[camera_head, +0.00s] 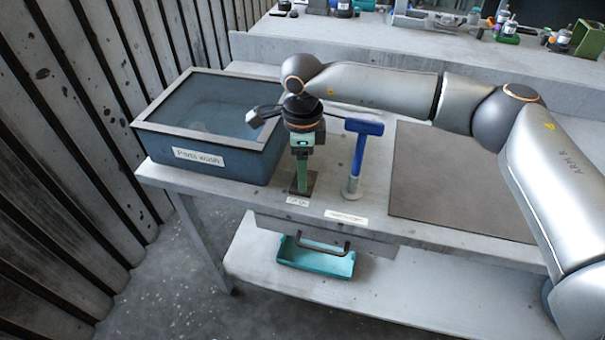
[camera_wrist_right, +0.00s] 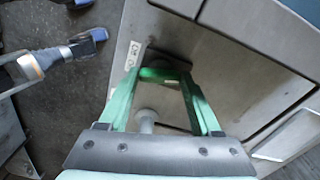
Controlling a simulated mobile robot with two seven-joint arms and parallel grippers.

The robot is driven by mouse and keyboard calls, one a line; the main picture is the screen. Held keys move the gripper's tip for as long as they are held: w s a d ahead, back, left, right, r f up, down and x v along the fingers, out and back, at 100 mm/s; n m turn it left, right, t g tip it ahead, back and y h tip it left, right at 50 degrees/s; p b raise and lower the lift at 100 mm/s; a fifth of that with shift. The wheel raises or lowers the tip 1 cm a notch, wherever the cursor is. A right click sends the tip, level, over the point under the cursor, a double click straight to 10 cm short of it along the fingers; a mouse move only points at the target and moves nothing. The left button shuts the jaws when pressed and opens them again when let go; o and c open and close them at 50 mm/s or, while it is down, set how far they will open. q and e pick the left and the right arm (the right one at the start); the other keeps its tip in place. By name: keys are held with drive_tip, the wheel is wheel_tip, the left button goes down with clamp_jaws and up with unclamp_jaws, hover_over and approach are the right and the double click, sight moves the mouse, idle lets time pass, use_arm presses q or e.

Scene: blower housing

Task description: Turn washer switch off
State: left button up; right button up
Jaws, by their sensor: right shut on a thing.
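My left gripper, with blue fingers (camera_wrist_right: 85,44), shows in the right wrist view over the floor.
The parts wash basin (camera_head: 228,158) stands left of the switch. A blue T-shaped upright (camera_head: 358,152) on a pale round base stands close to the right. A dark mat (camera_head: 455,185) lies further right. A teal tray (camera_head: 316,262) is on the lower shelf.

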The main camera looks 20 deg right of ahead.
drive_tip(key=shift+n+b, duration=0.6)
drive_tip(key=shift+n, duration=1)
drive_tip(key=shift+r, duration=0.1)
drive_tip(key=o, duration=1.4)
wheel_tip(320, 180, up, 12)
drive_tip(key=shift+r+b, duration=0.2)
drive_tip(key=shift+b, duration=0.1)
drive_tip(key=shift+s, duration=0.1)
